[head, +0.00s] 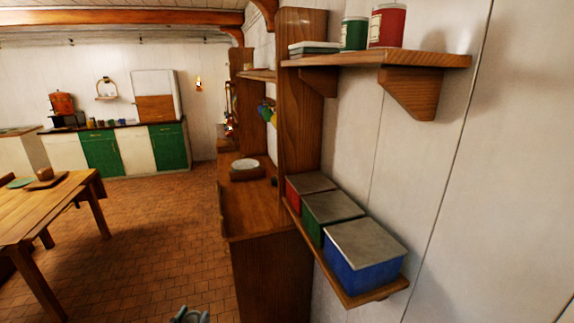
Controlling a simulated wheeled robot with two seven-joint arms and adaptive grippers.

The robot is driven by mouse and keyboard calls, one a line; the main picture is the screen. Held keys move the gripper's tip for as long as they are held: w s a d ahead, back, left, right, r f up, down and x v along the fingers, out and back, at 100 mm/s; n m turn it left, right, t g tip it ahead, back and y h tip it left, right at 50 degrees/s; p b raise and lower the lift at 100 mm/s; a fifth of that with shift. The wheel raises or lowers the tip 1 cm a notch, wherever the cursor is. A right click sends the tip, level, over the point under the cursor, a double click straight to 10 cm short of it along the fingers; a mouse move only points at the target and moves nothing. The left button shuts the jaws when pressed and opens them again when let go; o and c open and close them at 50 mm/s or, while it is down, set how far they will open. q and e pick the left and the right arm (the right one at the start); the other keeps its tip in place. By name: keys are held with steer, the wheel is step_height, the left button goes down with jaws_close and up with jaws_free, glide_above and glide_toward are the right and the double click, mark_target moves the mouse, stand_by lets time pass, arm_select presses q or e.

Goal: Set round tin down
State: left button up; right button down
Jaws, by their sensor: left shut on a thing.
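The tip of my left gripper (190,315) just shows at the bottom edge, in front of the brown tiled floor. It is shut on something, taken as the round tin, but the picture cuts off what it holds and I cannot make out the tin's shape. The gripper is apart from the wooden counter (262,213) to its right. A green round tin (354,34) and a red round tin (387,26) stand upright on the upper wall shelf (428,60). My right gripper is not in view.
A lower shelf (388,290) holds a red box (309,184), a green box (331,206) and a blue box (364,251). A table (38,212) stands left, with open floor between.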

arm_select(q)
steer(key=shift+s+a, duration=0.1)
steer(key=shift+s, duration=0.35)
steer(key=shift+d+f+y, duration=0.1)
steer(key=shift+d+y, duration=0.2)
steer(key=shift+w+d+r+n+y, duration=0.15)
steer(key=shift+d+n+y, duration=0.55)
steer(key=shift+d, duration=0.4)
steer(key=shift+d+r+n+y, duration=0.1)
steer(key=shift+d+n+y, duration=0.4)
steer(key=shift+d+y, duration=0.5)
steer(key=shift+d, duration=0.15)
